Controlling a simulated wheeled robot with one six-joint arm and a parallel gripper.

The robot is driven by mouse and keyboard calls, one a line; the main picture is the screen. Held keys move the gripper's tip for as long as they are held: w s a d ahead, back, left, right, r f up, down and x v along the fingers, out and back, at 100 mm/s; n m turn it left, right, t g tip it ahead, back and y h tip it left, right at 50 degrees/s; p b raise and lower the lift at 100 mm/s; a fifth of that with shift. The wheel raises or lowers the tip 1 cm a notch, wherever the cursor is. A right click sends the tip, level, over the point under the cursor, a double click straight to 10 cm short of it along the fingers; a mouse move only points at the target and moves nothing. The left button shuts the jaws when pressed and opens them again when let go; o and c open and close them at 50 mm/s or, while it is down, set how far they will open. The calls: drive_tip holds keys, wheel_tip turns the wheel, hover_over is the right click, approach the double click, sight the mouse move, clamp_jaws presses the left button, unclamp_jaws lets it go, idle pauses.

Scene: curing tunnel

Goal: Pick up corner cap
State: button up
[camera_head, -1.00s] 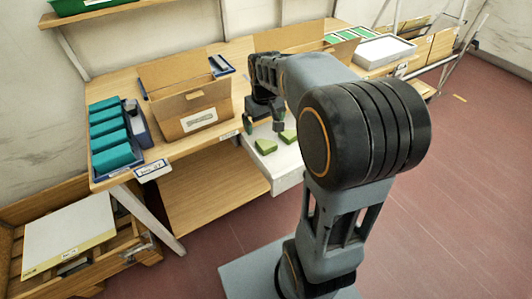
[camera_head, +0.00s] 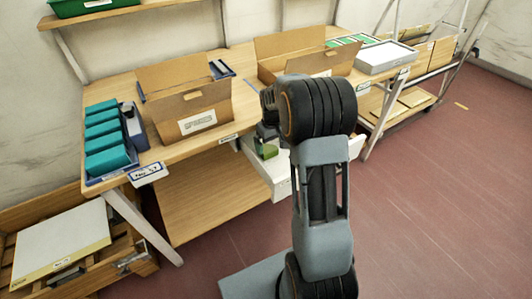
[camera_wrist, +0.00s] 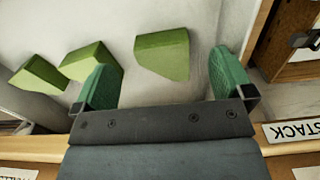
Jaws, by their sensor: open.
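Three green wedge-shaped corner caps lie on a pale surface in the wrist view: one in the middle (camera_wrist: 163,53), one left of it (camera_wrist: 92,63) and one at the far left (camera_wrist: 38,76). The left two are close together. My gripper (camera_wrist: 164,82) is open, with its green fingers spread and nothing between the tips. The middle cap lies ahead of the gap, apart from both fingers. The left finger overlaps the second cap in the picture. In the head view a green cap (camera_head: 267,150) shows in the white bin (camera_head: 281,188); my arm hides most of the gripper there.
An open cardboard box (camera_head: 190,110) and a blue tray of teal blocks (camera_head: 92,181) stand on the wooden bench. A second cardboard box (camera_head: 300,57) is behind my arm. In the wrist view a wooden edge with a label (camera_wrist: 292,131) runs close to the gripper.

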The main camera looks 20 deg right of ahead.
sight(271, 151)
drive_tip(key=shift+w+f, duration=0.1)
drive_tip(key=shift+f, duration=2.55)
drive_tip(key=c, duration=1)
drive_tip(key=shift+r, duration=0.1)
